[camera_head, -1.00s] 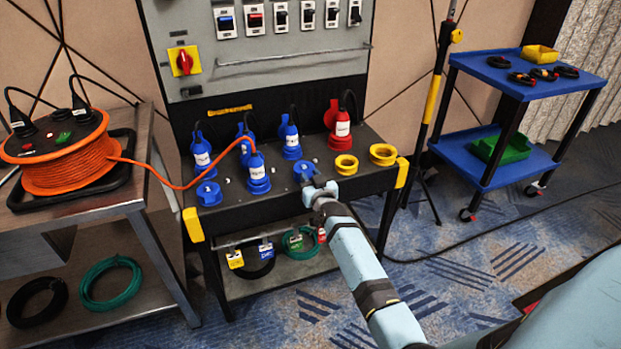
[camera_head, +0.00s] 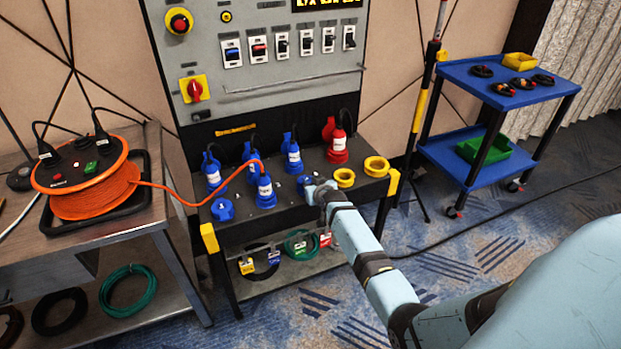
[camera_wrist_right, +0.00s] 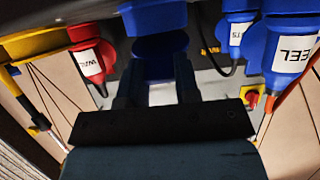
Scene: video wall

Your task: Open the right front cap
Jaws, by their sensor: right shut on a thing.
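The right front cap is a blue cap (camera_head: 303,181) on the front row of the black panel ledge, right of the blue plug in front (camera_head: 264,192). My right gripper (camera_head: 314,190) is at this cap and covers part of it. In the right wrist view, the blue cap (camera_wrist_right: 152,62) sits between the two fingers of my right gripper (camera_wrist_right: 156,88), below a blue socket part (camera_wrist_right: 158,17). The gripper is shut on the cap. How far the lid stands from its socket cannot be told. My left gripper is not in view.
Another blue cap (camera_head: 222,209) is at the ledge's left front. Blue plugs and a red plug (camera_head: 337,146) stand behind. An orange cable reel (camera_head: 90,185) is on the left table; a blue cart (camera_head: 500,78) stands right.

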